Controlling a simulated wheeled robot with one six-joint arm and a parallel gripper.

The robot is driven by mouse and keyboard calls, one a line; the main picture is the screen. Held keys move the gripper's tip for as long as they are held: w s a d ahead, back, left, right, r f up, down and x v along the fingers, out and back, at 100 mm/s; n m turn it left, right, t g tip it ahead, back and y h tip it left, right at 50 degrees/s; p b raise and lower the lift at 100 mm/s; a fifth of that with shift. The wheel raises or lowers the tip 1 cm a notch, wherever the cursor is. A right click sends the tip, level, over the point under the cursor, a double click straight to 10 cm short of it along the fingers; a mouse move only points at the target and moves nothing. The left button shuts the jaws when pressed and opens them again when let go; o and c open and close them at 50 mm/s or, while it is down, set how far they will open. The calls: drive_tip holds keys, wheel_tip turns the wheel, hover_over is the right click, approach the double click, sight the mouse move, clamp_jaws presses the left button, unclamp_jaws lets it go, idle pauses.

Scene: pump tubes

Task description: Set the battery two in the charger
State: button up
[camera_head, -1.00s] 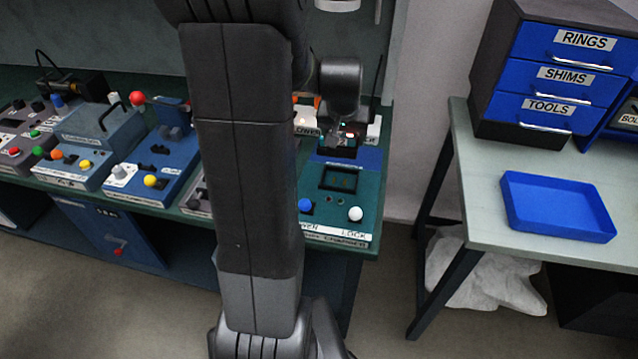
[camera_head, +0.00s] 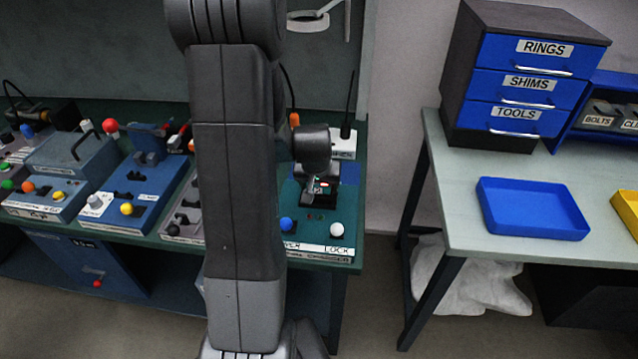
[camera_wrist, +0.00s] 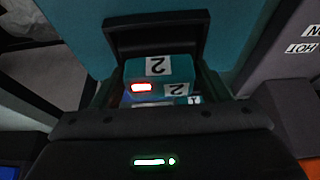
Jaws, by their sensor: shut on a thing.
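Battery two (camera_wrist: 177,69) is a teal block with white "2" labels and a lit red light in the wrist view. My gripper (camera_wrist: 158,91) is shut on it, a finger at each side. In the head view my gripper (camera_head: 318,188) is low over the charger (camera_head: 300,231), a teal panel with a blue knob, a white knob and a "LOCK" label. In the wrist view the charger's dark slot frame (camera_wrist: 155,22) is just beyond and around the battery's far end. The battery's underside is hidden, so I cannot tell how deep it sits.
Blue and grey consoles (camera_head: 150,195) with coloured knobs stand to the left on the same bench. A black antenna-like rod (camera_head: 349,110) rises behind the charger. On the right, a table holds a blue tray (camera_head: 532,208) and a drawer cabinet (camera_head: 525,75). Floor lies between them.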

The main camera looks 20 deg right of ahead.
drive_tip(key=shift+f, duration=0.15)
drive_tip(key=o, duration=1.2)
drive_tip(key=shift+o, duration=0.2)
drive_tip(key=shift+s+a+r, duration=0.1)
drive_tip(key=shift+r, duration=0.6)
drive_tip(key=v, duration=1.1)
